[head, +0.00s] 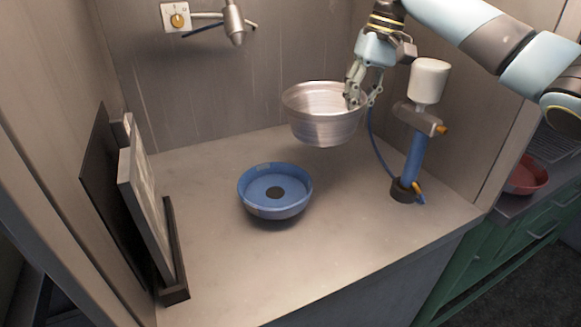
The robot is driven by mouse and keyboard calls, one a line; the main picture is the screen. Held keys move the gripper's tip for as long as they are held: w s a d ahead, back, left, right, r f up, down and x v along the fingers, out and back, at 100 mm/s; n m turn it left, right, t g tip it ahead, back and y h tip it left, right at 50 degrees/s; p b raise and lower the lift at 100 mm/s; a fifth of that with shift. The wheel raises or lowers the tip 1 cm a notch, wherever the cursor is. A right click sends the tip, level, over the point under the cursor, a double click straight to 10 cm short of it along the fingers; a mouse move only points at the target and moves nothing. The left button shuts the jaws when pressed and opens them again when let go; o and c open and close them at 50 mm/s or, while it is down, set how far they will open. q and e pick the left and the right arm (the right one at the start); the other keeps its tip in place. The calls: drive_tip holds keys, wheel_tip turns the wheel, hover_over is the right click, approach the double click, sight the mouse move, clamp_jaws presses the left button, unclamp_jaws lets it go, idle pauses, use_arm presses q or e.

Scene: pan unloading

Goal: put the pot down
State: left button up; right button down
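A shiny metal pot (318,112) hangs upright above the back of the counter, with a gap and a shadow below it. My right gripper (362,98) comes from the upper right, and its fingers are closed on the right part of the pot's rim. Its fingertips partly overlap the pot wall. The pot's inside floor is mostly hidden. My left gripper is not in the head view.
A blue round bowl (275,205) with a dark centre sits mid-counter. A spray gun (415,125) with a white cup stands at the right. Framed boards (150,210) lean at the left. The front counter (330,260) is clear. A red bowl (526,178) sits outside, right.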

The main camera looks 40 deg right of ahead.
sight(311, 143)
drive_tip(key=a+f, duration=0.1)
drive_tip(key=a, duration=0.1)
drive_tip(key=a+f, duration=0.1)
drive_tip(key=a, duration=0.1)
drive_tip(key=a+f+p, duration=0.1)
drive_tip(key=a, duration=0.2)
drive_tip(key=shift+w+f, duration=0.1)
drive_tip(key=shift+w, duration=0.15)
drive_tip(key=a+f, duration=0.2)
drive_tip(key=a, duration=0.2)
drive_tip(key=shift+w+f+p, duration=0.3)
drive_tip(key=shift+w+f, duration=0.05)
drive_tip(key=shift+f, duration=0.05)
drive_tip(key=shift+a+f, duration=0.25)
drive_tip(key=shift+f, duration=0.1)
drive_tip(key=x, duration=0.3)
drive_tip(key=shift+s+d+f, duration=0.15)
drive_tip(key=shift+d+f, duration=0.25)
drive_tip(key=shift+f, duration=0.05)
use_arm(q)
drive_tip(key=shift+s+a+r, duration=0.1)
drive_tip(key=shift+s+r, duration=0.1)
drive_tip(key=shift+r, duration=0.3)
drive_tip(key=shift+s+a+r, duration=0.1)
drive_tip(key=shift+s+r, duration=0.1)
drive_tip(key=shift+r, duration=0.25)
use_arm(e)
drive_tip(key=c, duration=1.5)
unclamp_jaws()
drive_tip(key=shift+r, duration=0.1)
